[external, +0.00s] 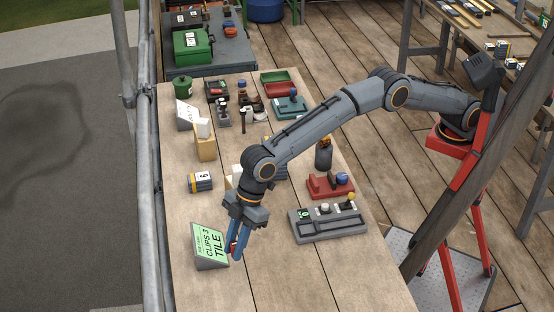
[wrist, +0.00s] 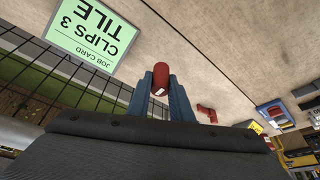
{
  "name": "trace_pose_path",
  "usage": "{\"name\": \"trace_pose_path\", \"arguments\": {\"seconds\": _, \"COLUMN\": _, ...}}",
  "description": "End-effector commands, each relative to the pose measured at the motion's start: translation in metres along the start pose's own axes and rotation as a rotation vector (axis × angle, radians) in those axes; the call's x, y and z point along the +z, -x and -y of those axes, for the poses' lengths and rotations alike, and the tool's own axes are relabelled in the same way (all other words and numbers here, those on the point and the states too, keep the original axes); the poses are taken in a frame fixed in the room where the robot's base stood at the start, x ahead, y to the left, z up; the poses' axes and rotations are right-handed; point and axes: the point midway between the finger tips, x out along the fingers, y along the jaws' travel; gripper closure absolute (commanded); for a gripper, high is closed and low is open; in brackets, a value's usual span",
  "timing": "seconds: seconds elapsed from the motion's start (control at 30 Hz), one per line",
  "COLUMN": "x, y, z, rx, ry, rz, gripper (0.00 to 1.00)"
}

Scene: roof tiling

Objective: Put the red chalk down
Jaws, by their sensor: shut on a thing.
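My gripper (external: 236,238) points down near the front left of the wooden table (external: 280,285), just right of the green job card. Its blue fingers are shut on the red chalk (external: 232,245), which is mostly hidden between them in the external view. In the wrist view the chalk (wrist: 160,76) shows as a dark red cylinder with a small white label, between the fingertips of my gripper (wrist: 162,92). I cannot tell whether the chalk touches the tabletop.
The job card stand (external: 210,245) reads "CLIPS 3 TILE" and stands close left of the fingers. A grey tray with knobs (external: 328,222) and a red holder (external: 330,186) lie to the right. A small striped box (external: 200,182) is behind. The table's front is clear.

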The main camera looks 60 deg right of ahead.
Motion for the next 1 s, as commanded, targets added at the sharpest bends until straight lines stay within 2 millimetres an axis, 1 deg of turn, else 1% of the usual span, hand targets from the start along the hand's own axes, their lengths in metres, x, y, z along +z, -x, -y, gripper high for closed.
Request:
{"name": "trace_pose_path", "arguments": {"seconds": 0.13, "x": -0.001, "y": 0.002, "z": 0.0, "rx": 0.0, "ry": 0.0, "rz": 0.0, "gripper": 1.0}}
{"name": "trace_pose_path", "arguments": {"seconds": 0.23, "x": -0.004, "y": 0.009, "z": 0.0, "rx": 0.0, "ry": 0.0, "rz": -0.003, "gripper": 1.0}}
{"name": "trace_pose_path", "arguments": {"seconds": 0.5, "x": -0.023, "y": 0.053, "z": 0.0, "rx": 0.001, "ry": 0.001, "rz": -0.004, "gripper": 1.0}}
{"name": "trace_pose_path", "arguments": {"seconds": 0.57, "x": -0.016, "y": 0.052, "z": -0.015, "rx": 0.007, "ry": -0.017, "rz": 0.001, "gripper": 1.0}}
{"name": "trace_pose_path", "arguments": {"seconds": 0.77, "x": 0.0, "y": 0.06, "z": -0.059, "rx": 0.027, "ry": -0.069, "rz": 0.0, "gripper": 1.0}}
{"name": "trace_pose_path", "arguments": {"seconds": 0.87, "x": 0.013, "y": 0.067, "z": -0.088, "rx": 0.042, "ry": -0.105, "rz": -0.001, "gripper": 1.0}}
{"name": "trace_pose_path", "arguments": {"seconds": 0.97, "x": 0.031, "y": 0.076, "z": -0.125, "rx": 0.061, "ry": -0.151, "rz": -0.002, "gripper": 1.0}}
{"name": "trace_pose_path", "arguments": {"seconds": 1.0, "x": 0.04, "y": 0.08, "z": -0.141, "rx": 0.069, "ry": -0.172, "rz": -0.001, "gripper": 1.0}}
